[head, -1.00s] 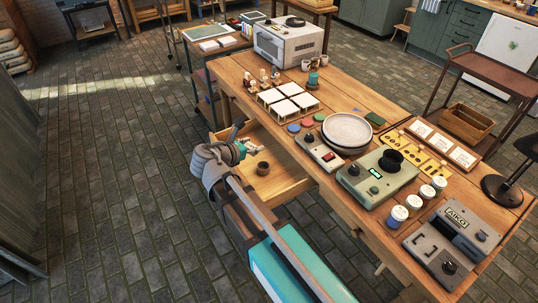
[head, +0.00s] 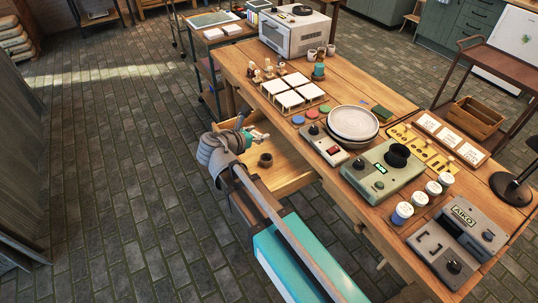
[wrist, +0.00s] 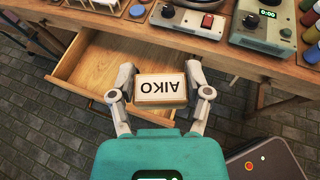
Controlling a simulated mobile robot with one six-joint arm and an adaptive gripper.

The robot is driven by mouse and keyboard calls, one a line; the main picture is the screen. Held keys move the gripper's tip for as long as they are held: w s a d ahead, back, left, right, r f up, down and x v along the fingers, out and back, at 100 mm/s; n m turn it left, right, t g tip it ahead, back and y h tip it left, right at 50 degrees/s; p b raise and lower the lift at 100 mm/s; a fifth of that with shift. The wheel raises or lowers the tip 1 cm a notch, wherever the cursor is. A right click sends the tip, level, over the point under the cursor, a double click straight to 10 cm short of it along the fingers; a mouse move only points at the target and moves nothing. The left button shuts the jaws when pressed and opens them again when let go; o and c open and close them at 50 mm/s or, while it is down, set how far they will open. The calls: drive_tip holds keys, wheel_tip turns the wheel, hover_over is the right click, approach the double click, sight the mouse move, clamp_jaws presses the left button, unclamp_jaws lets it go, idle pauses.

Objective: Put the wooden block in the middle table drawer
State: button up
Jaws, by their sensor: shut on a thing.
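The wooden block (wrist: 161,90) has pale wood sides and a white face lettered AIKO, upside down in the wrist view. My gripper (wrist: 160,94) is shut on it, one finger at each side. The open table drawer (wrist: 100,62) is pale wood, and the block is seen above its front part, hiding some of it. In the head view my gripper (head: 257,138) is over the same drawer (head: 288,168), with the block mostly hard to make out. The height gap between block and drawer cannot be told.
A small dark round thing (head: 266,160) shows at the drawer. The tabletop above holds white tiles (head: 289,98), stacked plates (head: 352,122), a green device (head: 383,168) and paint jars (head: 402,213). A dark grey box (wrist: 264,160) is at lower right in the wrist view. Floor at left is clear.

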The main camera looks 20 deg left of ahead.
drive_tip(key=w+d+f+n+y+b, duration=0.2)
drive_tip(key=d+f+b, duration=0.2)
drive_tip(key=f+b, duration=0.4)
drive_tip(key=w+d+f+n+y+b, duration=0.2)
drive_tip(key=d+f+y+b, duration=0.1)
drive_tip(key=f+b, duration=0.6)
drive_tip(key=shift+w+d+f+n+t+y, duration=0.35)
drive_tip(key=shift+d+f+n+t, duration=0.1)
drive_tip(key=shift+d, duration=0.15)
